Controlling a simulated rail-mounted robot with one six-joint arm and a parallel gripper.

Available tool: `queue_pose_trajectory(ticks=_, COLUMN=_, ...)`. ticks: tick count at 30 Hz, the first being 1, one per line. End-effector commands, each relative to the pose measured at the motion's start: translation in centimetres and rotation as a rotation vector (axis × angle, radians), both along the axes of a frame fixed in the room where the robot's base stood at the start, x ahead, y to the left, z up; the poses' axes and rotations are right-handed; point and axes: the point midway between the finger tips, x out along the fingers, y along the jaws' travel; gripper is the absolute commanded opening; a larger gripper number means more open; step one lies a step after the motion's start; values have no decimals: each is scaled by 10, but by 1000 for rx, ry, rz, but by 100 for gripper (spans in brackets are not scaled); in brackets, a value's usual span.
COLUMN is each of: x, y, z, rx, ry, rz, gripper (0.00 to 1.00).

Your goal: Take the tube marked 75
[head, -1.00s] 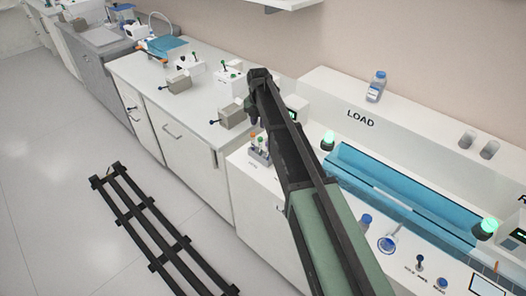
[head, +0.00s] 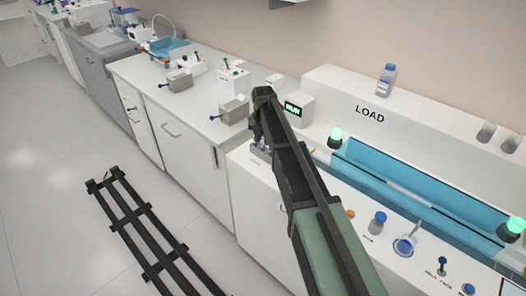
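No tube marked 75 can be made out, and no number on any tube is readable. A small grey rack (head: 259,153) on the near left corner of the LOAD bench is mostly hidden behind my arm, and its tubes cannot be told apart. My arm reaches up from the bottom of the head view and bends down at its far end. My gripper (head: 257,135) is a dark shape at that end, over or in front of the rack. Its fingers are not clear, and I cannot tell whether it holds anything.
The LOAD bench has a blue trough (head: 420,190) between green lamps, a box with a lit display (head: 293,109) and a blue-capped bottle (head: 387,80). A counter (head: 190,100) at left carries several small devices. Dark rails (head: 140,225) lie on the floor, with clear floor to their left.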

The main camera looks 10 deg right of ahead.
Motion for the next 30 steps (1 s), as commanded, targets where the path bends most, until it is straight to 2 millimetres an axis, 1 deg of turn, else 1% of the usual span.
queue_pose_trajectory(ticks=3, x=0, y=0, z=3, rx=0, ry=0, rz=0, gripper=28)
queue_pose_trajectory(ticks=4, x=0, y=0, z=3, rx=0, ry=0, rz=0, gripper=26)
queue_pose_trajectory(ticks=6, x=0, y=0, z=3, rx=0, ry=0, rz=0, gripper=16)
queue_pose_trajectory(ticks=8, x=0, y=0, z=3, rx=0, ry=0, rz=0, gripper=8)
queue_pose_trajectory(ticks=16, x=0, y=0, z=3, rx=0, ry=0, rz=0, gripper=8)
queue_pose_trajectory(ticks=20, x=0, y=0, z=9, rx=0, ry=0, rz=0, gripper=8)
queue_pose_trajectory(ticks=23, x=0, y=0, z=19, rx=0, ry=0, rz=0, gripper=8)
queue_pose_trajectory(ticks=26, x=0, y=0, z=34, rx=0, ry=0, rz=0, gripper=8)
queue_pose_trajectory(ticks=29, x=0, y=0, z=56, rx=0, ry=0, rz=0, gripper=8)
queue_pose_trajectory(ticks=30, x=0, y=0, z=67, rx=0, ry=0, rz=0, gripper=8)
